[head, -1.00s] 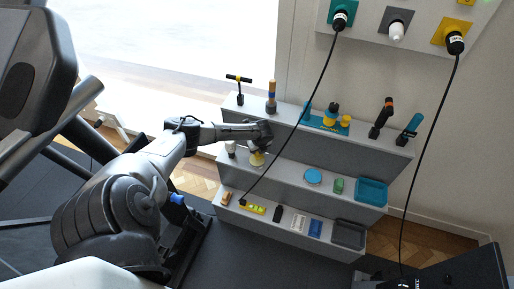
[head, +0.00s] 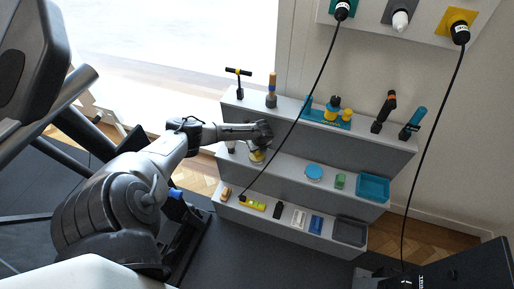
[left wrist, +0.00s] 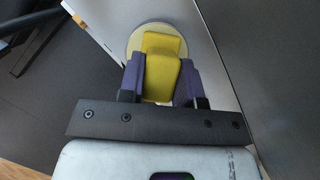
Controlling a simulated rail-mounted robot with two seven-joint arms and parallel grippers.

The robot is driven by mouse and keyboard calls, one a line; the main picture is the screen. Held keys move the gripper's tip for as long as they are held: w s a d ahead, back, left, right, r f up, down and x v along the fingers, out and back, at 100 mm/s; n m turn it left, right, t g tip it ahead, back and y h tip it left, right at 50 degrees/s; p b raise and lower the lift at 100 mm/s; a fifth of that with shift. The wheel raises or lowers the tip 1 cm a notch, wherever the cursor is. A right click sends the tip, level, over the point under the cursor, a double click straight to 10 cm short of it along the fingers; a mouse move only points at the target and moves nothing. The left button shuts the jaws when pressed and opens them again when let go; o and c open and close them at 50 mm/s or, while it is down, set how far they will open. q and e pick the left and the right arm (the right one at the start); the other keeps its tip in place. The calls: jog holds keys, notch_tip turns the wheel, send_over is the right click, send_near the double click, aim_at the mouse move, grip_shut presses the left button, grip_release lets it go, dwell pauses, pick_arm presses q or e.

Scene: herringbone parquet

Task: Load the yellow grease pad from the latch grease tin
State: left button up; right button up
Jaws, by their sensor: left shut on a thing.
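My left gripper (left wrist: 160,82) is shut on the yellow grease pad (left wrist: 161,68), with a purple-grey finger on each side of it. The far end of the pad is over or in the latch grease tin, a round, pale-rimmed tin (left wrist: 134,40); I cannot tell whether it touches the grease. In the head view, the left gripper (head: 259,146) reaches down over the tin (head: 257,157) on the middle step of the grey shelf, near its left end. The gripper and arm hide much of the tin and pad there. My right gripper is not in view.
A white bottle (head: 231,147) stands close left of the gripper. A black cable (head: 300,115) hangs across the shelf just to the right. Tools stand on the top step. A blue disc (head: 314,172), green block (head: 340,181) and teal tray (head: 373,187) are farther right.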

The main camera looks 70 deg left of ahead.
pick_arm(q)
jog(key=shift+f, duration=0.2)
dwell(0.4)
jog(key=shift+f+b, duration=0.25)
jog(key=shift+b, duration=0.1)
jog(key=shift+f, duration=0.15)
dwell(1.1)
notch_tip(320, 180, up, 4)
jog(key=p, duration=0.4)
notch_tip(320, 180, up, 3)
jog(key=p, duration=0.3)
dwell(0.3)
